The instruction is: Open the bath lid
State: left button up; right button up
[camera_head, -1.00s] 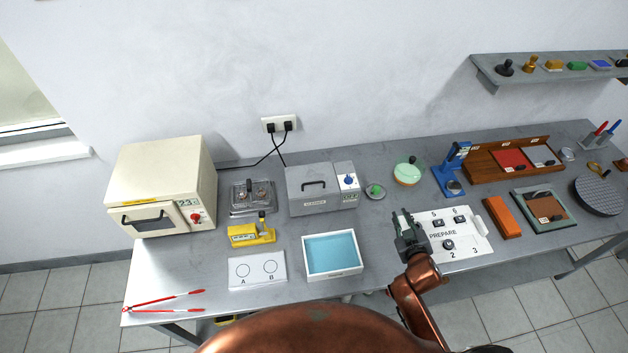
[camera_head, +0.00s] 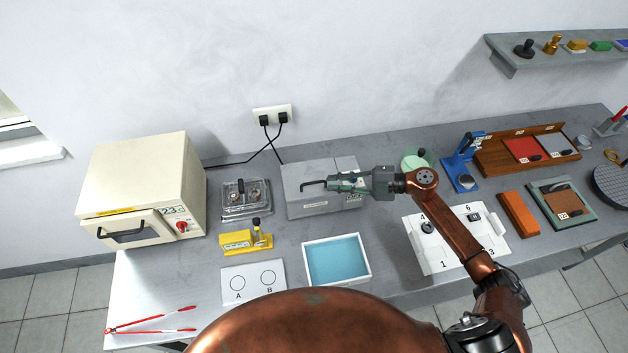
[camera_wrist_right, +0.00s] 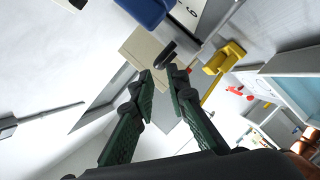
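The bath is a grey box (camera_head: 306,205) at the back middle of the bench, with its lid (camera_head: 300,172) lying shut on top. The lid's black bar handle (camera_head: 312,186) shows at its left end in the head view; the gripper hides the rest. My right gripper (camera_head: 335,184) reaches in from the right, level over the lid. In the right wrist view its two green-padded fingers (camera_wrist_right: 161,75) are apart with nothing clamped, and a dark bar, likely the handle (camera_wrist_right: 166,54), lies just beyond the tips. Contact cannot be told. My left gripper is not in view.
A cream oven (camera_head: 140,185) stands at the left. A metal unit (camera_head: 245,210) and a yellow tool (camera_head: 240,242) are left of the bath. A blue-floored white tray (camera_head: 364,243) lies in front; a numbered white board (camera_head: 450,250) lies right, under my arm.

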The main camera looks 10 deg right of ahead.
aim_at(315, 183)
jog(key=x, duration=0.7)
jog(key=shift+p, duration=0.35)
grip_shut()
jog(key=shift+r, duration=0.1)
